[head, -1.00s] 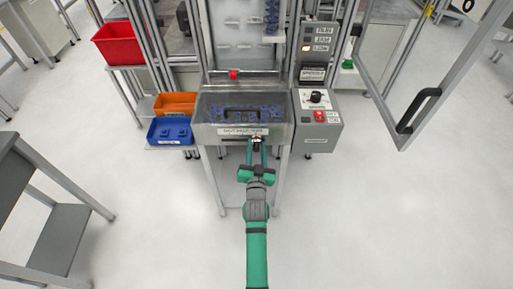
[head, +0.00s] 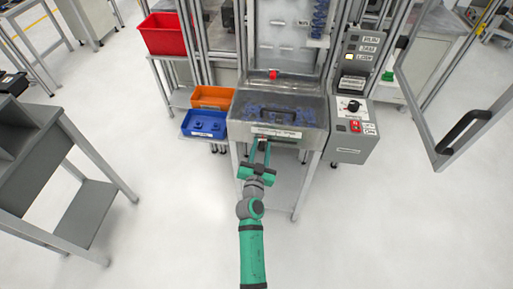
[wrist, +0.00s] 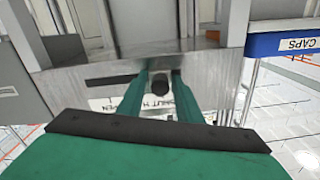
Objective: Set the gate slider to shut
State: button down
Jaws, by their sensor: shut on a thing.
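The gate slider is a small dark knob (wrist: 160,82) on the metal front of the hopper box (head: 299,112). My gripper (head: 262,145) is at this front, with its two green fingers closed around the knob. The knob is mostly hidden by the fingers in the head view. A white label (head: 276,132) with position words sits just above the slot. The dark slot (wrist: 112,80) shows to the knob's left in the wrist view, toward the end of the label reading "PEN". In the head view the bare slot lies right of my gripper.
Orange (head: 212,97) and blue (head: 205,124) bins stand left of the hopper, with a red bin (head: 163,34) behind. A grey control box (head: 352,130) is at the right, beside an open door with a black handle (head: 463,131). The floor in front is clear.

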jog(key=shift+a, duration=0.3)
jog(key=c, duration=1.6)
grip_release()
jog(key=shift+a, duration=0.1)
jog(key=shift+s, duration=0.3)
jog(key=v, duration=1)
